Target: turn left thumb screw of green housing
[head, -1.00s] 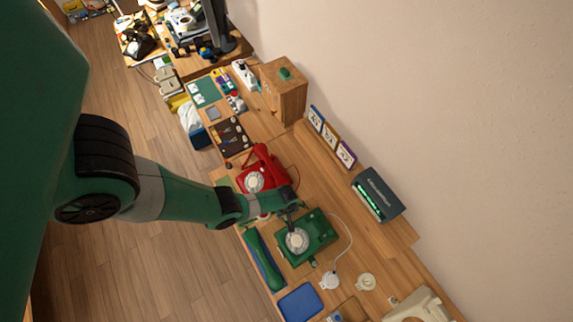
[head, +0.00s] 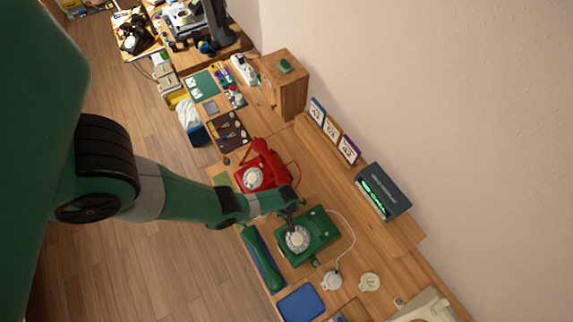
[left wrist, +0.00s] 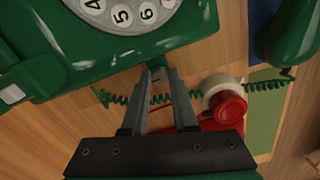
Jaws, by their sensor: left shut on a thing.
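The green housing (head: 322,232) is a dial phone body with a white number dial (head: 298,238), on the wooden bench. Its side and dial also show at the top of the left wrist view (left wrist: 200,45). My left gripper (head: 293,215) is at the housing's left side. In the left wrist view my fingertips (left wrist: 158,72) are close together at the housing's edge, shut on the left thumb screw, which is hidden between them. A small green knob (head: 316,263) shows on another side of the housing. My right gripper is not in view.
A red dial phone (head: 262,172) stands left of the green housing. A green handset (head: 264,262) lies in front of it, with a blue tray (head: 300,303) beyond. A dark box with green lights (head: 381,192) stands by the wall. A white cord curves right of the housing.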

